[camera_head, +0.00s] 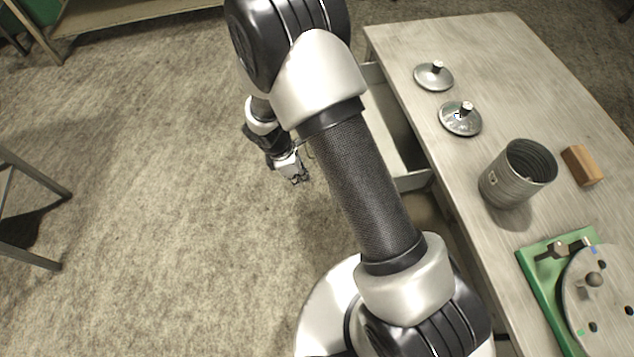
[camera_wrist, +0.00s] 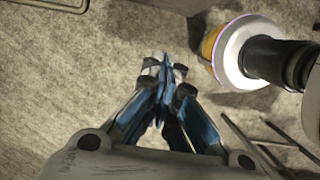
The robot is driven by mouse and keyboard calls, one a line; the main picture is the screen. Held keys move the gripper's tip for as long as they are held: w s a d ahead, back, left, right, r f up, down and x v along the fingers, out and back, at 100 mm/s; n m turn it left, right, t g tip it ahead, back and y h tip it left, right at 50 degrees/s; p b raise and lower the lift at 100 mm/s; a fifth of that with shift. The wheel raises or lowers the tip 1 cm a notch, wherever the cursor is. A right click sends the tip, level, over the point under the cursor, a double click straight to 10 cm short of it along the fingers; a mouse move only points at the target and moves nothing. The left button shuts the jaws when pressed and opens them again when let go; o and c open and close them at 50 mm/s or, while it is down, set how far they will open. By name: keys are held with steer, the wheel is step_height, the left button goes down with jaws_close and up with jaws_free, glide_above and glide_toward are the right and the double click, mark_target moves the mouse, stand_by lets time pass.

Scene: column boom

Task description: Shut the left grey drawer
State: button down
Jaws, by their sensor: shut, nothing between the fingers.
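A pale grey drawer (camera_head: 413,181) stands pulled out from the left long side of the wooden table (camera_head: 480,50) in the head view. Parts of its walls and its inside show, but my arm hides much of it, including most of its front. My gripper (camera_head: 300,179) is out to the left of the drawer, over the carpet and apart from it. In the wrist view my gripper (camera_wrist: 165,72) has its fingertips together with nothing between them, above bare carpet. I cannot make out the drawer in the wrist view.
Two metal lids (camera_head: 434,76) (camera_head: 461,119), a ribbed grey pot (camera_head: 517,174), a wooden block (camera_head: 582,166) and a green-based device (camera_head: 545,285) are on the tabletop. A metal-legged stand (camera_head: 30,180) is at far left. The carpet between is clear.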

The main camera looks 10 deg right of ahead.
steer(key=d+f+b, duration=0.4)
steer(key=d+f, duration=0.2)
steer(key=f, duration=0.3)
steer(key=shift+d+f+b, duration=0.15)
steer(key=shift+d+b, duration=0.05)
steer(key=shift+b, duration=0.15)
